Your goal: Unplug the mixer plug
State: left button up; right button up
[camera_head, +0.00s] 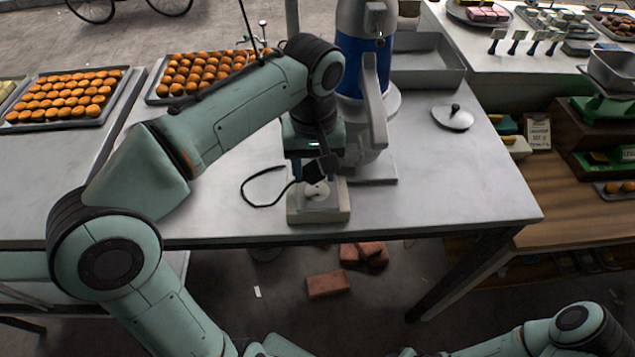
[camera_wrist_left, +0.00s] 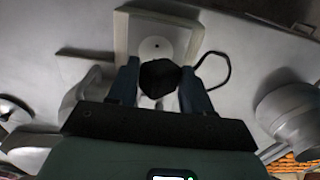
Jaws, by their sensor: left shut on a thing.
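The black mixer plug (camera_head: 316,169) is between the fingers of my left gripper (camera_head: 308,172), which is shut on it. It also shows in the left wrist view (camera_wrist_left: 158,76), with a finger on each side. Below the plug is a pale socket box (camera_head: 325,214) with a round white face, standing at the table's front edge. The face and a small dark hole show in the left wrist view (camera_wrist_left: 162,47). The plug looks apart from the face, but the size of the gap is hard to tell. A black cord (camera_head: 262,204) loops left from the plug. My right gripper is out of view.
The blue and grey mixer (camera_head: 375,120) stands close behind the socket box. Trays of buns (camera_head: 65,97) lie at the left, and a metal lid (camera_head: 452,117) lies at the right. Bricks (camera_head: 327,285) lie on the floor.

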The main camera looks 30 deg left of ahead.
pick_arm(q)
jog(key=shift+r, duration=1.25)
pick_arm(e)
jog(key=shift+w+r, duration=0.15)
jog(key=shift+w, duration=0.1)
pick_arm(q)
jog(key=shift+r, duration=0.1)
